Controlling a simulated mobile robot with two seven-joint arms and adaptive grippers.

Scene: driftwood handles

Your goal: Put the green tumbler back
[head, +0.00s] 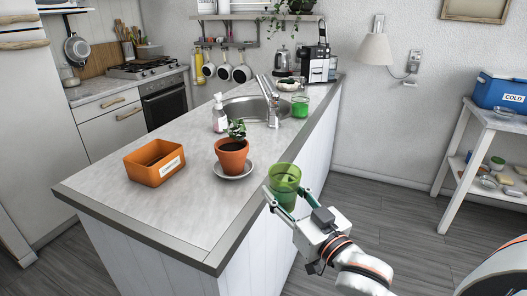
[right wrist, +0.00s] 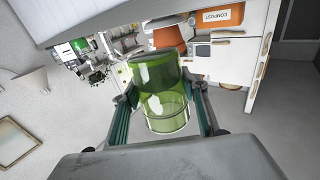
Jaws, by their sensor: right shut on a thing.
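The green tumbler (head: 285,181) is see-through and looks close to upright in the head view. My right gripper (head: 282,198) is shut on it, one finger on each side, beside the right edge of the counter. The tumbler (right wrist: 159,92) also shows between the two fingers of the right gripper (right wrist: 161,105) in the right wrist view. Another green cup (head: 300,107) stands on the far part of the counter, right of the sink tap. My left gripper is not in view.
The counter (head: 120,197) holds an orange compost bin (head: 155,162), a potted plant (head: 232,155) on a saucer, a soap bottle (head: 219,113) and a sink tap (head: 271,103). The counter's near part is clear. A shelf table (head: 484,118) with a blue cold box (head: 501,91) stands at the right.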

